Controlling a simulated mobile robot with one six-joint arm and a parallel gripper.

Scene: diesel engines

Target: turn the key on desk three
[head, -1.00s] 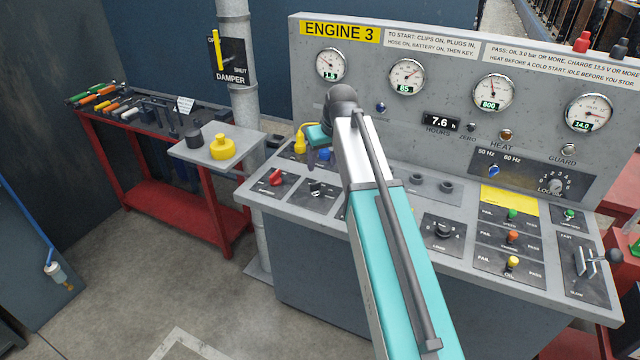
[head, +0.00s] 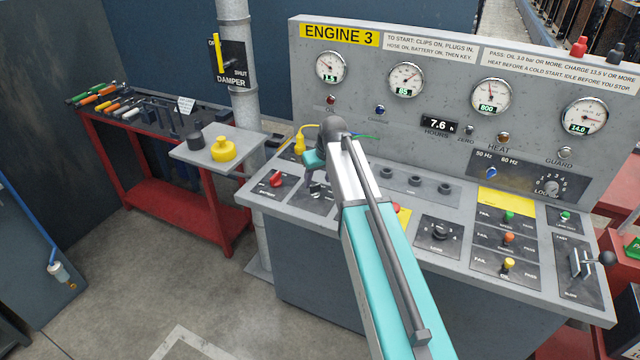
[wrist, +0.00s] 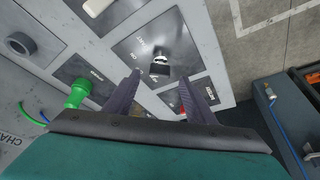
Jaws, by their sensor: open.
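The key switch (head: 316,190) sits in a dark panel on the sloping top of the Engine 3 desk (head: 345,235). In the head view my gripper (head: 306,186) is just above and beside it, pointing down, and its fingers partly cover the panel. In the wrist view the key (wrist: 160,64) is a small dark and silver piece on a grey plate with marks around it. It lies just beyond the tips of my open gripper (wrist: 159,80), roughly between them in the picture. I see no contact, and nothing is between the fingers.
A red battery switch (head: 276,179) is left of the key; its red also shows by my right finger in the wrist view (wrist: 183,113). A green plug (wrist: 75,94) stands near my left finger. A yellow plug (head: 299,145) and the upright gauge panel (head: 450,60) are behind.

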